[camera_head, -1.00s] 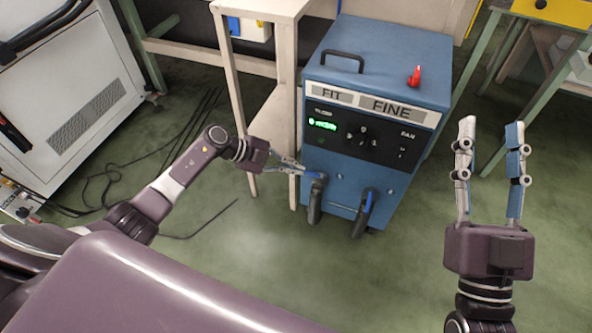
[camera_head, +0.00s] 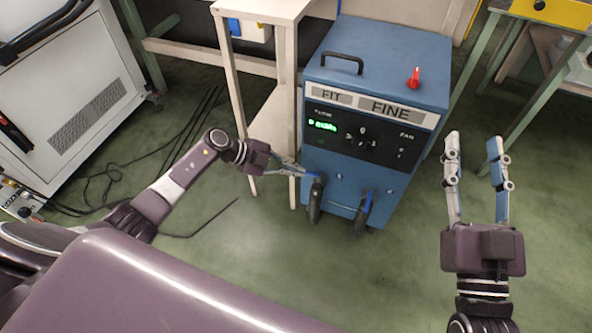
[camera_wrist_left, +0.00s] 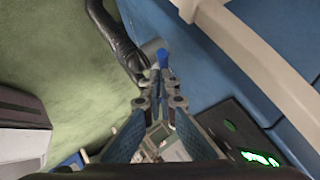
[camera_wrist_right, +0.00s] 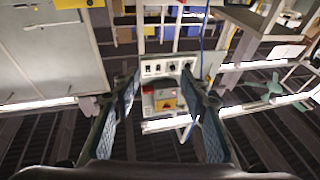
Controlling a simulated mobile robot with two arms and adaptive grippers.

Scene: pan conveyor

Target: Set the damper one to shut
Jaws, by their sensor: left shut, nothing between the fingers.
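The blue machine (camera_head: 375,75) stands upright on the floor, with two dark hoses low on its front. The left hose (camera_head: 315,205) has a small blue lever (camera_head: 314,175) at its top; the lever also shows in the left wrist view (camera_wrist_left: 163,57). I cannot read which damper is one. My left gripper (camera_head: 303,173) is shut and empty, its tips right at the left lever; whether they touch is unclear. In the left wrist view its fingers (camera_wrist_left: 160,92) point at that lever. My right gripper (camera_head: 475,145) is open and empty, right of the machine.
The machine's panel (camera_head: 362,138) has a lit green display and knobs; a red switch (camera_head: 413,78) is on top. A pale table (camera_head: 232,90) stands close on the left. Cables lie on the floor at left. A green-legged bench (camera_head: 540,90) is at right. Floor in front is clear.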

